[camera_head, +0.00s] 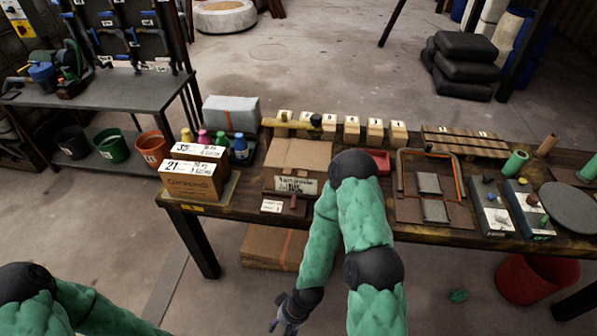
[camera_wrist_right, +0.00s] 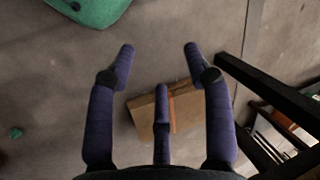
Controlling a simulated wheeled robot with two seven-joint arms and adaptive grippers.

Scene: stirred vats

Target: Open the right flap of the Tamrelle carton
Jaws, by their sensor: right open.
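The Tamrelle carton (camera_head: 284,184) is a brown cardboard box with a white label on its front, standing on the workbench left of its middle. Its top flaps (camera_head: 296,153) look folded over; my right arm passes close in front of its right side, and I cannot make out the right flap separately. My right gripper (camera_head: 283,318) hangs low in front of the bench, below and well apart from the carton. In the right wrist view its blue-purple fingers (camera_wrist_right: 159,48) are spread and empty. My left arm enters at bottom left; its gripper is out of frame.
A Giravendi box (camera_head: 187,188) and several coloured bottles (camera_head: 222,141) stand left of the carton. Numbered wooden blocks (camera_head: 351,126) line the back. A red tray (camera_head: 378,160) lies right of the carton. A flat cardboard box (camera_head: 262,246) with an orange stripe lies below the bench.

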